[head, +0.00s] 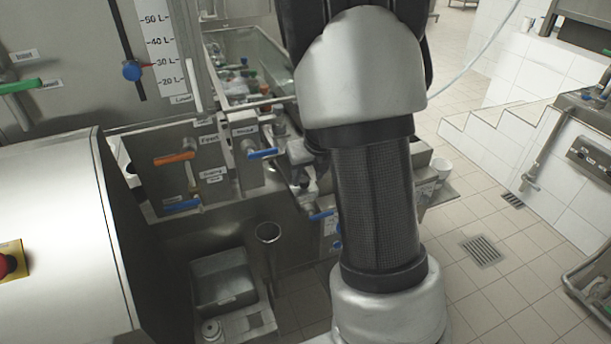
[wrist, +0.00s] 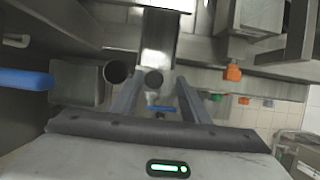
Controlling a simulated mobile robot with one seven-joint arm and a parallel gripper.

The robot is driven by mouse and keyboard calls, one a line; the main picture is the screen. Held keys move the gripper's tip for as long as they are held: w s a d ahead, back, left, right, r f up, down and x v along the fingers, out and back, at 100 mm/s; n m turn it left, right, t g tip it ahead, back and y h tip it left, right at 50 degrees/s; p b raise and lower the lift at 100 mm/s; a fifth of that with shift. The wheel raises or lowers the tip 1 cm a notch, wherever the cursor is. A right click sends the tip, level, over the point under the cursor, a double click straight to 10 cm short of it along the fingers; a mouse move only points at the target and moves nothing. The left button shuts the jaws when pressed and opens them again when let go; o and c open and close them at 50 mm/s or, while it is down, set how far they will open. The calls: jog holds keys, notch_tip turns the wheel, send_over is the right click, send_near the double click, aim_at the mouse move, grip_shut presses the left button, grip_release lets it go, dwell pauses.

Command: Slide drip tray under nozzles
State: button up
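In the wrist view, the two dark fingers of my gripper (wrist: 158,98) stand apart with a gap between them. I see nothing clearly clamped. I cannot tell for certain which steel part is the drip tray, or make out the nozzles.
A steel housing with a red button (head: 8,264) is at the left. The tiled floor (head: 520,270) at the right is mostly clear.

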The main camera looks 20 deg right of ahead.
jog(key=shift+a, duration=0.2)
jog(key=shift+s+r, duration=0.1)
jog(key=shift+r, duration=0.45)
jog(key=p+v, duration=0.5)
jog(key=v, duration=1.1)
jog(key=shift+p, duration=0.35)
jog(key=shift+r, duration=0.15)
